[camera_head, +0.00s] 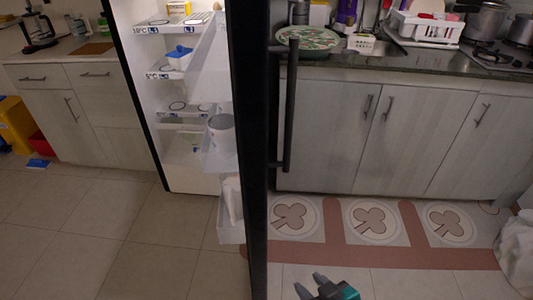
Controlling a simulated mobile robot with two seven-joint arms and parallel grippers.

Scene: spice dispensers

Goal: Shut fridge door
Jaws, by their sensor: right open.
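The fridge (186,181) stands left of the middle of the head view, with its lit white inside showing. Its black door (257,200) is open and swung toward me, seen nearly edge-on. A long dark vertical handle (290,110) is on the door's right side. Door bins with a white container show on the door's inner side. My right gripper (308,282) is low at the bottom edge, right of the door and apart from the handle. Its two fingers are spread and hold nothing. My left gripper is out of view.
Grey cabinets (330,140) with a dark counter stand behind the door on the right. A patterned mat (400,257) lies before them. A white bag-like thing (516,255) sits at the right edge. The tiled floor (110,235) at left front is clear.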

